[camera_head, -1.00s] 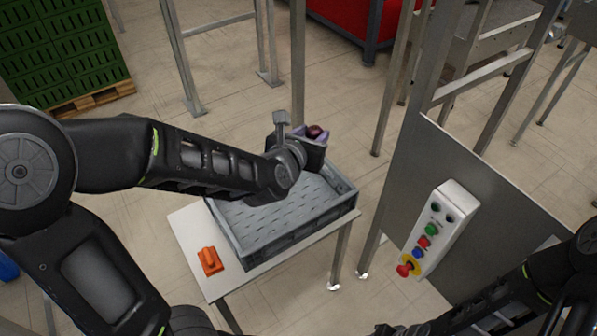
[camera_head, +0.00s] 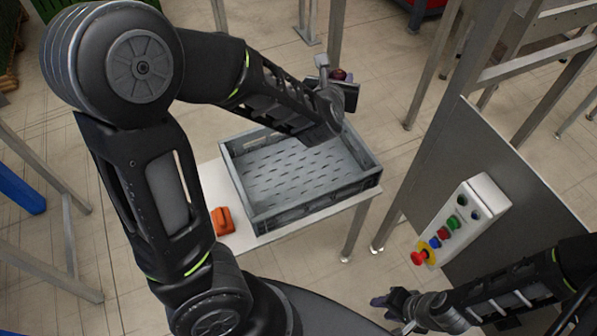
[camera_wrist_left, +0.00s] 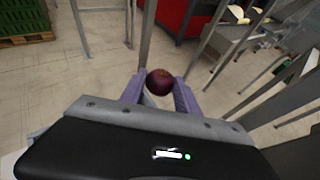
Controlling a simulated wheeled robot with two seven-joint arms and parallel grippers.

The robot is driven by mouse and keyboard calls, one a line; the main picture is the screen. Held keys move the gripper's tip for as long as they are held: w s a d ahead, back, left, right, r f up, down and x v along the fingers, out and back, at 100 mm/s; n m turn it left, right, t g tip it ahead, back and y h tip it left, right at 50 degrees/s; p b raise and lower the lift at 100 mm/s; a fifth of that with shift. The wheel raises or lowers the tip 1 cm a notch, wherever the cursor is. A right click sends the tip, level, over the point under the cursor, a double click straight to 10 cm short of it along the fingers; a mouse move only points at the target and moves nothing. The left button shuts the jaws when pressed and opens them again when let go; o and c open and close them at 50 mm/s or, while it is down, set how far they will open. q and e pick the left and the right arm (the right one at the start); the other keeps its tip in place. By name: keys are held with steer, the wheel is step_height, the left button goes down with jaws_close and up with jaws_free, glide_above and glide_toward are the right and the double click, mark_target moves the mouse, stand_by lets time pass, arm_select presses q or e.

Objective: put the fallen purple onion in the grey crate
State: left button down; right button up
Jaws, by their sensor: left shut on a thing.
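The purple onion (camera_wrist_left: 160,82) is dark and round and sits between the purple fingers of my left gripper (camera_wrist_left: 160,95) in the left wrist view. In the head view the onion (camera_head: 338,75) shows small just past the left wrist, and my left gripper (camera_head: 335,80) is shut on it. It is held above the far right part of the grey crate (camera_head: 372,173), near its far edge. The crate stands on a white table and its visible floor is empty; the arm hides part of its far side. My right gripper (camera_head: 388,301) is low at the bottom, its fingers too small to read.
An orange object (camera_head: 222,221) lies on the white table (camera_head: 213,180) left of the crate. A grey panel with a button box (camera_head: 462,222) stands to the right. Metal frame posts (camera_head: 335,30) rise behind the crate.

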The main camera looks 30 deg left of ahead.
arm_select(q)
steer(key=w+a+f+n+g+y+b, duration=0.1)
steer(key=w+a+f+n+g+y, duration=0.15)
steer(key=a+f+n+y, duration=0.35)
steer(key=n+g+y+b, duration=0.4)
steer(key=n+g, duration=0.7)
steer(key=g, duration=0.2)
glide_above(278, 174)
step_height(278, 174, down, 15)
steer(key=shift+r, duration=0.2)
steer(key=shift+d, duration=0.1)
steer(key=shift+f+p, duration=0.45)
steer(key=shift+f, duration=2.5)
step_height(278, 174, down, 4)
steer(key=shift+f+p, duration=0.1)
steer(key=shift+p, duration=0.2)
